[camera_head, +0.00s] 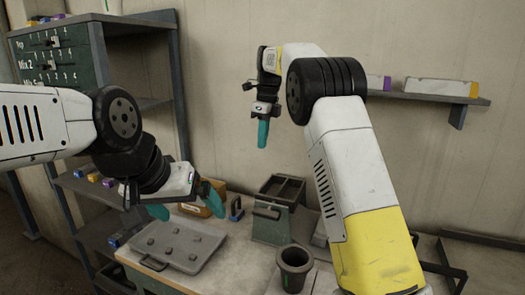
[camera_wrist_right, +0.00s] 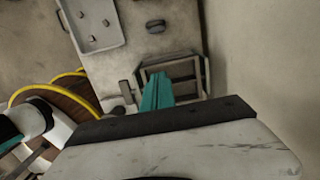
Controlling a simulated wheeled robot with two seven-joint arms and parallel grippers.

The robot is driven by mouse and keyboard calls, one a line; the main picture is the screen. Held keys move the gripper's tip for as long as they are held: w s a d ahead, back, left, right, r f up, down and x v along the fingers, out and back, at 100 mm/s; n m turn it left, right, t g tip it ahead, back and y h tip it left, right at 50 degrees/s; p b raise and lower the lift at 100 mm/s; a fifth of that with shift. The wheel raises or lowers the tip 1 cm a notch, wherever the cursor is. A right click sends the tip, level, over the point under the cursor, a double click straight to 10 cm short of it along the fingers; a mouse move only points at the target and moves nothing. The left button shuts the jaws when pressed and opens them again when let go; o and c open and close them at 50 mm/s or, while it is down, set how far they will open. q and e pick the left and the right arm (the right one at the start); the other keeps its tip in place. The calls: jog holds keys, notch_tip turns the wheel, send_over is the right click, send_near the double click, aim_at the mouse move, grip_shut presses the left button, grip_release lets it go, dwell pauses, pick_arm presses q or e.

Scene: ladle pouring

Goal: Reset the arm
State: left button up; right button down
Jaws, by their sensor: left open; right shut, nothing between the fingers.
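My right gripper (camera_head: 263,134) is raised high in front of the back wall, with its teal fingers pointing down. It is shut and empty, and its closed fingers also show in the right wrist view (camera_wrist_right: 157,92). My left gripper (camera_head: 187,204) is low at the left, above the back of the worktable (camera_head: 240,262). Its teal fingers are spread, with nothing seen between them. No ladle can be made out in either view.
The table holds a grey tray (camera_head: 155,240), a dark pot (camera_head: 294,268) and a grey metal box (camera_head: 270,228). A brown box (camera_head: 197,209) is close beside my left fingers. A wall shelf (camera_head: 420,97) is at the right, a rack (camera_head: 97,185) at the left.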

jog(key=s+d+r+n+t+y, duration=0.1)
jog(key=s+d+r+n, duration=0.2)
jog(key=s+d+n, duration=0.3)
jog(key=s+d+r+n+t+y, duration=0.1)
jog(key=s+d+r+n, duration=0.3)
jog(key=s, duration=0.4)
jog(key=s+d+f+n+t, duration=0.2)
jog(key=s+f+n, duration=0.2)
jog(key=s, duration=0.6)
jog(key=s+d+f+n+t, duration=0.1)
jog(key=s+d+f+n, duration=0.1)
jog(key=s+f+n, duration=0.3)
jog(key=s+n, duration=0.4)
jog(key=s, duration=0.2)
jog(key=shift+s+d+f+t+h, duration=0.15)
jog(key=shift+d+t+h, duration=0.15)
jog(key=shift+t+h, duration=0.1)
